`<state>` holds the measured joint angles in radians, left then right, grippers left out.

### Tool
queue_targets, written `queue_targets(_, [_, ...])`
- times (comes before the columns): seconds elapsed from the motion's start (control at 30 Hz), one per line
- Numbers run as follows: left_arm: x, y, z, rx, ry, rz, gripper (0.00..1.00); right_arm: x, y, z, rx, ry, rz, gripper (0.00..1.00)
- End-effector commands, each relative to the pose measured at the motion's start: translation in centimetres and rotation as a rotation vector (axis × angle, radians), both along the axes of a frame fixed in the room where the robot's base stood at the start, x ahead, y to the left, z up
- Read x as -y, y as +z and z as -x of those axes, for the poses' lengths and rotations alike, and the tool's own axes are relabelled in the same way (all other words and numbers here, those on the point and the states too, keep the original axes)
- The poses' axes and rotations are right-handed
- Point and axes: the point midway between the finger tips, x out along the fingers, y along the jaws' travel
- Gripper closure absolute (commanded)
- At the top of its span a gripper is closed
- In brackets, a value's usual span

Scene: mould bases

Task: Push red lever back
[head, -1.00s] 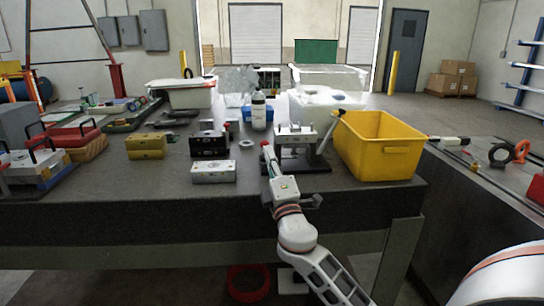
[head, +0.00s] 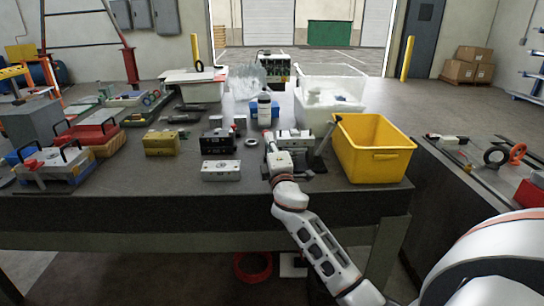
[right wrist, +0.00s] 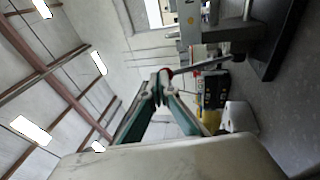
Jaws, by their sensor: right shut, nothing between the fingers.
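The red lever (head: 268,134) is a small red tip at the left of a grey clamp fixture (head: 296,137) on the workbench, largely hidden by my right gripper. In the right wrist view the red lever (right wrist: 188,69) reaches sideways from the fixture (right wrist: 203,27) to just beside my fingertips. My right gripper (head: 271,147) is in front of the fixture's left side. Its fingers meet at the tip in the right wrist view (right wrist: 161,75), shut and empty. I cannot tell whether they touch the lever. My left gripper is not in view.
A yellow bin (head: 372,165) stands right of the fixture, with a dark upright handle (head: 325,137) between them. Silver (head: 221,170), black (head: 217,145) and yellow (head: 161,144) mould blocks sit to the left. A bottle (head: 264,108) stands behind.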

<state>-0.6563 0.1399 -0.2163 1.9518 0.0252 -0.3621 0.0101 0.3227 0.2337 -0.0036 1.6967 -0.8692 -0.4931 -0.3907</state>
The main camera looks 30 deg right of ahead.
Motion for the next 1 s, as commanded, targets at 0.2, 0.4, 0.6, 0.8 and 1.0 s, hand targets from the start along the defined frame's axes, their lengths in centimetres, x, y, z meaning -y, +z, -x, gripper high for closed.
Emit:
queue_targets(0.2, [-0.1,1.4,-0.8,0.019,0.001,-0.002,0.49,1.5,1.9,-2.4,0.003,-0.001,0.001,1.0])
queue_targets(0.4, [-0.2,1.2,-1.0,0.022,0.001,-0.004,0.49,2.9,2.6,-4.6,0.001,-0.002,0.0,1.0])
queue_targets(0.6, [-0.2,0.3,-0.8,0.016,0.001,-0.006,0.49,4.0,2.9,-6.4,0.0,-0.001,0.002,1.0])
queue_targets(0.8, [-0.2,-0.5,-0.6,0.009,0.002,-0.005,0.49,4.7,3.1,-7.7,0.001,0.0,0.001,1.0])
queue_targets(1.0, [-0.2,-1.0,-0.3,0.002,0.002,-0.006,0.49,5.1,3.2,-8.3,0.001,0.0,0.001,1.0])
